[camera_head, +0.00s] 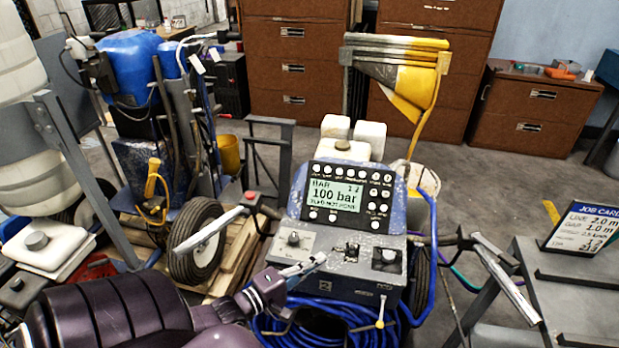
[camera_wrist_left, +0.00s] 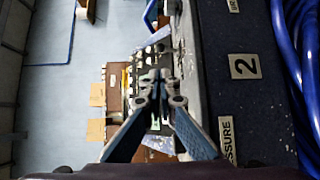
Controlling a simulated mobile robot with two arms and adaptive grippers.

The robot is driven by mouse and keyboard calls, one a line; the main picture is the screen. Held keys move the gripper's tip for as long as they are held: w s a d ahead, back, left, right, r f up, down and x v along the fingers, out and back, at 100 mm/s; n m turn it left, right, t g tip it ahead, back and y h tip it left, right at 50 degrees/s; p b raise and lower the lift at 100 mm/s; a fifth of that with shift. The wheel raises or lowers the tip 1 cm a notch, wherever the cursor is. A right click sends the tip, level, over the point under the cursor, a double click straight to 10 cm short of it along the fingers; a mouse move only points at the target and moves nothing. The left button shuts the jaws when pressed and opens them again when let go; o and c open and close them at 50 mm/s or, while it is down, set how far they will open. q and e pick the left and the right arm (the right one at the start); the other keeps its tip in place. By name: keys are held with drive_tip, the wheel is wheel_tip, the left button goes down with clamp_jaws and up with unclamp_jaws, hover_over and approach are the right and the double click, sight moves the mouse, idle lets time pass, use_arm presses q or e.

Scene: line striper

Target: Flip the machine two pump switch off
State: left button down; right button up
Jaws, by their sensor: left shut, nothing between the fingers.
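Machine two, a line striper with a blue and grey console (camera_head: 345,268), stands in the centre of the head view. Its lit display (camera_head: 335,196) reads 100 bar.
Handlebar grips (camera_head: 215,229) stick out on both sides of the console. Blue hose (camera_head: 330,318) coils below it. Another machine with a blue tank (camera_head: 130,60) stands at left. A job card (camera_head: 585,228) stands on a grey table at right. Brown cabinets line the back.

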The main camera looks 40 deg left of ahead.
use_arm(q)
drive_tip(key=shift+s+a+r, duration=0.1)
drive_tip(key=shift+s+a, duration=0.05)
drive_tip(key=shift+s, duration=1.15)
